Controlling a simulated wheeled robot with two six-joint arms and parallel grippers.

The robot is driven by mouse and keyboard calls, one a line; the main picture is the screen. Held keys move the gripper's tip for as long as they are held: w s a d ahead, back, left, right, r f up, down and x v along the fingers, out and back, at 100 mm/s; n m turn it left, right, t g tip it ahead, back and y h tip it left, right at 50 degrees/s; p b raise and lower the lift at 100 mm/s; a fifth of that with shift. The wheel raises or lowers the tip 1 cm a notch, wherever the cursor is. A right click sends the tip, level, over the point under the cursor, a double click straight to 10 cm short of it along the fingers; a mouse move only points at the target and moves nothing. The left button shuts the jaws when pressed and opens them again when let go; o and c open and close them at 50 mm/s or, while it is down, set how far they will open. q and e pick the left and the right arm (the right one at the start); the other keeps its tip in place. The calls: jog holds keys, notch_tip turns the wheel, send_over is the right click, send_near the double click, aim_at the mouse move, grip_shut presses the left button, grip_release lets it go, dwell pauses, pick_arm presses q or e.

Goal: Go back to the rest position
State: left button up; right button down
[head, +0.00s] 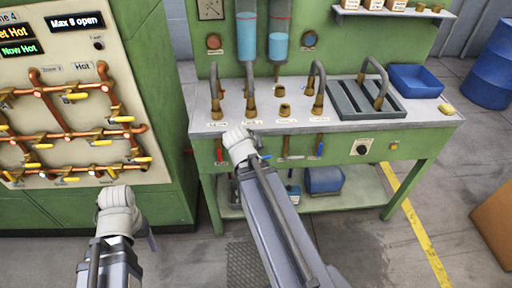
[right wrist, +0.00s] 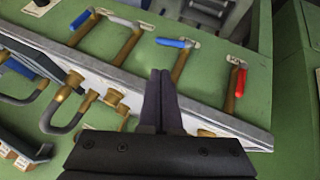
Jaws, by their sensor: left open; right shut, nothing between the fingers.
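My left gripper (head: 121,208) is at the lower left of the head view, in front of the green pipe panel. Its fingers are mostly hidden, and no object shows in it. My right gripper (head: 242,145) is at the front edge of the green workbench (head: 340,152), at the left part of its front panel. In the right wrist view its dark fingers (right wrist: 160,92) are together and empty, close over the bench's front edge. I cannot tell whether they touch it.
Copper pipes with yellow valve handles (head: 72,128) cover the left panel. The bench holds curved hoses (head: 318,85), a black grooved tray (head: 345,98) and a blue bin (head: 415,80). Red (head: 219,149) and blue (head: 320,145) handles line its front. A blue barrel (head: 490,75) stands right.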

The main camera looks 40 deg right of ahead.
dwell(0.5)
jog(key=s+a+f+n+g+y, duration=0.1)
jog(key=s+a+n, duration=0.2)
jog(key=a, duration=0.8)
jog(key=s+a+f+n+g+y, duration=0.2)
jog(key=a+n, duration=0.1)
jog(key=a, duration=0.8)
jog(key=s+a+f+n+g+y, duration=0.1)
jog(key=s+a+n+y, duration=0.1)
jog(key=a, duration=1)
jog(key=shift+s+f+n, duration=0.4)
jog(key=shift+s, duration=0.4)
jog(key=shift+d, duration=0.1)
